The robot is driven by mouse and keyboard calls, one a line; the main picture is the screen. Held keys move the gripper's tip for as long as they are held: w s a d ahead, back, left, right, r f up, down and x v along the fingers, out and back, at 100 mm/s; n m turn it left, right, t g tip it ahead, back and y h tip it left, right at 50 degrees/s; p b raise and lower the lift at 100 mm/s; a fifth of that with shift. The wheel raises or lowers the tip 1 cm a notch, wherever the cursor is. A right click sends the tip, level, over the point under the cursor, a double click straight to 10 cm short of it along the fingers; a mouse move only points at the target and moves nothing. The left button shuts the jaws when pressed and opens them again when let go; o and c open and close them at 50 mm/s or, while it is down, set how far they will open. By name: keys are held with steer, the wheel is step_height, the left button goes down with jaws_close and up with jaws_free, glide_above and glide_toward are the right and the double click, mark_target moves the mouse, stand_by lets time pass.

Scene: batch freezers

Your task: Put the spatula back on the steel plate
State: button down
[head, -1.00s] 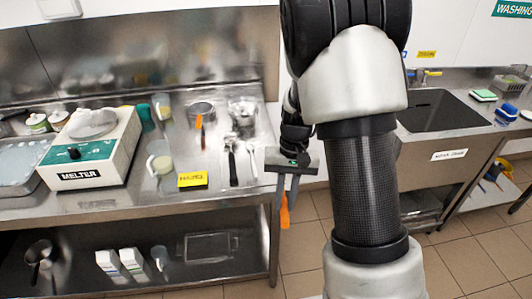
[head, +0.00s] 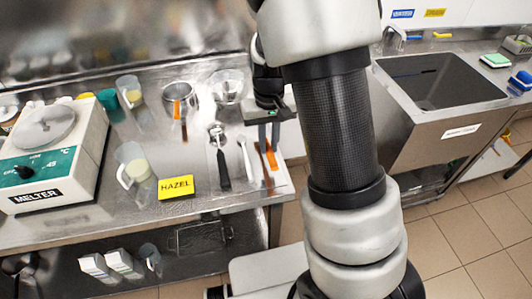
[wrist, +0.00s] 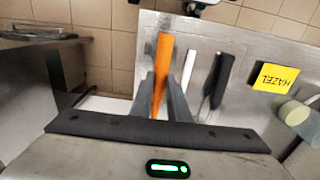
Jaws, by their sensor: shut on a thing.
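My gripper (head: 269,138) is shut on a spatula with an orange handle (head: 271,157). The handle also shows between the fingers in the wrist view (wrist: 161,62), pointing away from the palm. The spatula's other end is hidden by the gripper. The steel plate (head: 284,184) lies at the bench's right end; it also shows in the wrist view (wrist: 240,72). The gripper holds the spatula above the plate's right part, near its edge. I cannot tell whether it touches the plate.
A black-handled tool (head: 222,168) and a white-handled tool (head: 246,160) lie left of the gripper. A yellow HAZEL sign (head: 176,187), a jug (head: 135,170) and a steel pot with an orange-handled tool (head: 178,108) stand further left. The floor is beyond the bench's right edge.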

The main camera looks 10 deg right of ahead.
steer(key=shift+f+b, duration=0.3)
steer(key=shift+f, duration=3.05)
steer(key=c, duration=1.7)
jaws_free()
step_height(320, 180, up, 12)
steer(key=shift+r+p, duration=0.15)
steer(key=shift+p, duration=0.3)
step_height(320, 180, up, 10)
steer(key=t+y, duration=0.1)
steer(key=t, duration=0.1)
glide_above(268, 167)
steer(key=s, duration=0.6)
steer(key=shift+s+r+t+h, duration=0.15)
steer(key=shift+s+r+t, duration=0.45)
steer(key=shift+s+r, duration=1.05)
steer(key=shift+s+r+t+h, duration=0.2)
steer(key=shift+s+r+t, duration=0.6)
steer(key=shift+s, duration=1.5)
steer(key=shift+s+r+t+h, duration=0.15)
steer(key=shift+s+r+t, duration=0.25)
steer(key=shift+s+r, duration=1.35)
steer(key=shift+s+f, duration=0.25)
steer(key=shift+f, duration=0.05)
